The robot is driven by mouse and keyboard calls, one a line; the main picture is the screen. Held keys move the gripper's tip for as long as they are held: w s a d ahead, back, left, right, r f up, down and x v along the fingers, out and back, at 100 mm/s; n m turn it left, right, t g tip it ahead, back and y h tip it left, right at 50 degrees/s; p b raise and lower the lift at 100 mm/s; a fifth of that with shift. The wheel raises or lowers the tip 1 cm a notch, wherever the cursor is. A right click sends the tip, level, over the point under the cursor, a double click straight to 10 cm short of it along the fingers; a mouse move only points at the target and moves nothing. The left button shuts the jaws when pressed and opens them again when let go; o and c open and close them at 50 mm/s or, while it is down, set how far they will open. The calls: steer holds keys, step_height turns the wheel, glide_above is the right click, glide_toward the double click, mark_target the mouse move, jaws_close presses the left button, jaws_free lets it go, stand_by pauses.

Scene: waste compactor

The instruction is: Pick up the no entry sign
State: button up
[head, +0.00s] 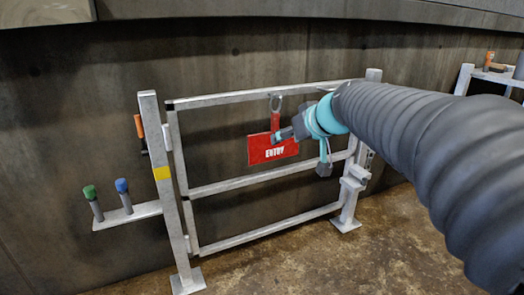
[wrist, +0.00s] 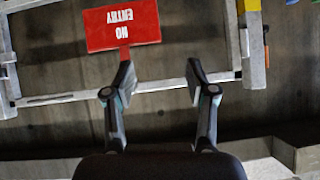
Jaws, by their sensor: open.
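The red no entry sign (head: 268,149) with white lettering hangs on the metal gate by a narrow red strip and a grey hook (head: 276,103). In the head view my gripper covers its upper right part. In the wrist view the sign (wrist: 122,27) appears upside down at the top, left of centre. My gripper (head: 284,135) is in front of the sign.
The metal gate (head: 250,188) stands before a dark wall (head: 60,110). A left post (head: 165,190) carries a shelf (head: 128,216) with green-topped (head: 93,204) and blue-topped (head: 124,196) tools. Another metal stand (head: 464,80) is at far right. Brown floor is open in front.

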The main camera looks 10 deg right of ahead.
mark_target(277, 120)
steer(key=w+d+f+t+b, duration=0.1)
steer(key=w, duration=0.5)
steer(key=w+d+f+t+b, duration=0.1)
steer(key=w, duration=0.6)
steer(key=w+d+f, duration=0.1)
steer(key=w, duration=0.5)
steer(key=shift+w+d+t+b, duration=0.25)
steer(key=shift+w+t+b, duration=0.1)
steer(key=shift+t+b, duration=0.05)
steer(key=shift+a+p+x, duration=0.2)
steer(key=shift+p+x, duration=0.1)
steer(key=shift+x, duration=1.3)
steer(key=shift+a+p+x, duration=0.2)
steer(key=shift+p+x, duration=0.05)
steer(key=shift+x, duration=1.3)
steer(key=shift+r, duration=0.1)
steer(key=shift+s, duration=0.1)
jaws_close()
